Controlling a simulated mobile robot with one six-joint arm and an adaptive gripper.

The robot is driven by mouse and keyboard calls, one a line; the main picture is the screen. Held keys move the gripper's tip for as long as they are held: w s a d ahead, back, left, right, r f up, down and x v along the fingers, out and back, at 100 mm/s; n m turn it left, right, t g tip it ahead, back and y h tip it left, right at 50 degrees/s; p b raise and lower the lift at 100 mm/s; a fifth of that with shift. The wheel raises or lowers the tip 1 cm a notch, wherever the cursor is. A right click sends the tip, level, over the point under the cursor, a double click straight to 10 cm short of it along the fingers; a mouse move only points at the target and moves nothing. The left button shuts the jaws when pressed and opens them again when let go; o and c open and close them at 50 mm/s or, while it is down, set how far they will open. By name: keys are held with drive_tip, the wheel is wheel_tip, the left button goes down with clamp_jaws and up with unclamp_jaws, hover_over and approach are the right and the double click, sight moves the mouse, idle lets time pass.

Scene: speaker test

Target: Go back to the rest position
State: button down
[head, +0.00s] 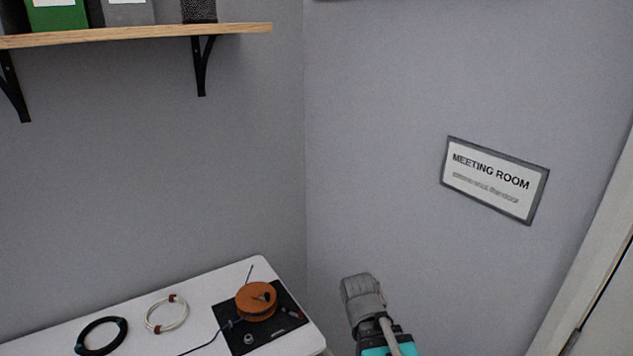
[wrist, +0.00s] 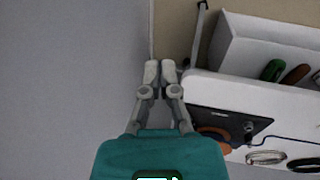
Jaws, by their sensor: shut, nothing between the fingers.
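My gripper (wrist: 160,72) shows in the wrist view with its two grey fingers together and nothing between them. It is beside the end of the white table, over the gap between wall and table. In the head view part of my arm (head: 363,299) shows right of the table; the fingers cannot be made out there. On the table lies a black mat (head: 268,331) with a round orange-brown speaker-like object (head: 256,301) on it. A dark cable runs from it to the left. My gripper touches none of these.
The white table (head: 235,279) also holds a white cable coil (head: 167,314) and a black cable coil (head: 101,337). A wooden shelf (head: 150,33) is on the wall above. A "MEETING ROOM" sign (head: 494,180) hangs at right, near a door frame (head: 590,260). A white bin (wrist: 262,50) shows in the wrist view.

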drive_tip(key=shift+s+d+r+m+g+y+p, duration=0.2)
drive_tip(key=shift+s+d+r+m+y+p, duration=0.15)
drive_tip(key=shift+d+m, duration=0.7)
drive_tip(key=shift+s+d+r+m+g+y+p, duration=0.25)
drive_tip(key=shift+s+d+r+m+p, duration=0.25)
drive_tip(key=shift+m, duration=1)
drive_tip(key=shift+s+d+r+m+g+y+p, duration=0.15)
drive_tip(key=shift+s+d+r+m+y+p, duration=0.2)
drive_tip(key=shift+d+m, duration=0.7)
drive_tip(key=shift+w+a, duration=0.1)
drive_tip(key=shift+a, duration=0.1)
